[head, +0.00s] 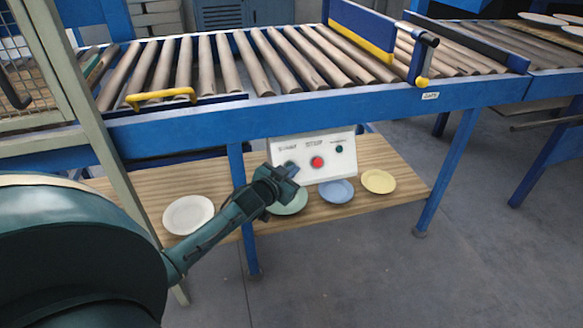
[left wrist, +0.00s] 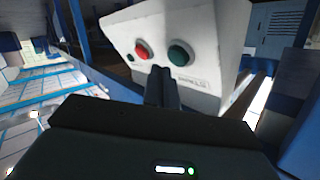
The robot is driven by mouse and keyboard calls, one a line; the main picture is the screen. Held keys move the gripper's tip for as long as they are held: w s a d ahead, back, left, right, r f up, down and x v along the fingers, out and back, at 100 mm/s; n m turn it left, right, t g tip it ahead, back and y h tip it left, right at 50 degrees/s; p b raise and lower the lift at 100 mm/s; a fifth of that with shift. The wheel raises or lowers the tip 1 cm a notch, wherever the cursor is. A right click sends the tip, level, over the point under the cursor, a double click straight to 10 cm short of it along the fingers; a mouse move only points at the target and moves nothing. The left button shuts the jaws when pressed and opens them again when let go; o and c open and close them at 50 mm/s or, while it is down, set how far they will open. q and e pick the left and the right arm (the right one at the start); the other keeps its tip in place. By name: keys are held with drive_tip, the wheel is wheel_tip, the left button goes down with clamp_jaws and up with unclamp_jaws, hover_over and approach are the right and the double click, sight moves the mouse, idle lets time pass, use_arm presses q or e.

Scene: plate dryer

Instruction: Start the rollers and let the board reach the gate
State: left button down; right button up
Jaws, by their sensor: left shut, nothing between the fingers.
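My left gripper (head: 287,172) is shut and empty, its tips at the left side of the white control box (head: 328,172) under the conveyor. In the left wrist view its fingers (left wrist: 161,76) point at the box, close to a green button (left wrist: 180,54) and a red button (left wrist: 141,49). I cannot tell whether they touch. The red button (head: 317,162) is clear in the head view; the gripper partly covers the green one. The rollers (head: 230,62) are bare. A blue panel with a yellow lower edge (head: 362,32), seemingly the gate, crosses them. I cannot make out a board on these rollers.
Below, a wooden shelf (head: 402,200) holds several plates, including white (head: 188,214), blue (head: 336,191) and yellow (head: 378,181) ones. A yellow handle (head: 160,96) lies at the conveyor's near edge. A wooden board (head: 540,27) with plates stands far right. A cage frame (head: 62,80) is at left.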

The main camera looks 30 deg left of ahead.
use_arm(q)
drive_tip(key=shift+a, duration=0.1)
drive_tip(key=shift+w+a+f, duration=0.15)
drive_tip(key=shift+w+a, duration=0.05)
drive_tip(key=shift+w, duration=0.05)
